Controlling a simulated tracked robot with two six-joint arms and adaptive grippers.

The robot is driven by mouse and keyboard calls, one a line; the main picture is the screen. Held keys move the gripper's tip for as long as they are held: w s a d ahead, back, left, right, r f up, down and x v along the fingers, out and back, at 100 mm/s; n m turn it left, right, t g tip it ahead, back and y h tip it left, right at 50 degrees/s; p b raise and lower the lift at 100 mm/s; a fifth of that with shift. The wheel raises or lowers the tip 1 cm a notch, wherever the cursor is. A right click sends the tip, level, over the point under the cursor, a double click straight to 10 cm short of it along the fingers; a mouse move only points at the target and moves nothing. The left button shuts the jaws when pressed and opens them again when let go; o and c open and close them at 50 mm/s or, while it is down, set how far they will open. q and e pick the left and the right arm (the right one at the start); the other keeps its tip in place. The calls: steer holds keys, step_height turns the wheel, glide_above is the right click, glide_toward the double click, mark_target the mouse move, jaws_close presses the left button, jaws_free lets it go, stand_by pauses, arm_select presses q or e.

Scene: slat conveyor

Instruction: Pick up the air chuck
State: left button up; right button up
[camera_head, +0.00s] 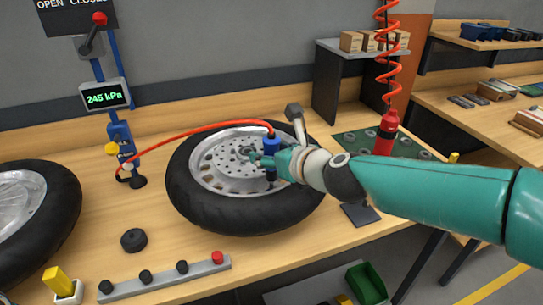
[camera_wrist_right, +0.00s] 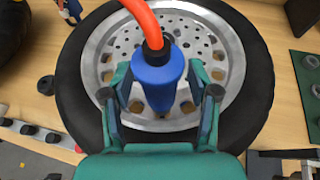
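The air chuck (camera_head: 271,146) is a blue cylinder with a red hose (camera_head: 200,130) leaving its top. It stands upright over the right part of the wheel (camera_head: 240,220), a black tyre with a silver rim. My right gripper (camera_head: 262,160) is around its middle, one finger at each side. In the right wrist view the chuck (camera_wrist_right: 157,80) fills the space between the fingers (camera_wrist_right: 160,85), and its lower end lies in front of the rim. Whether its lower end touches the wheel is hard to tell. My left gripper is not in view.
The hose runs to a gauge post (camera_head: 122,135) with a display (camera_head: 106,95) reading 245 kPa. A second wheel (camera_head: 62,205) lies at left. A black puck (camera_head: 134,240) and a grey bar with knobs (camera_head: 165,278) sit in front. A red bottle (camera_head: 386,135) stands behind my right arm.

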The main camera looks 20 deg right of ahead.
jaws_close()
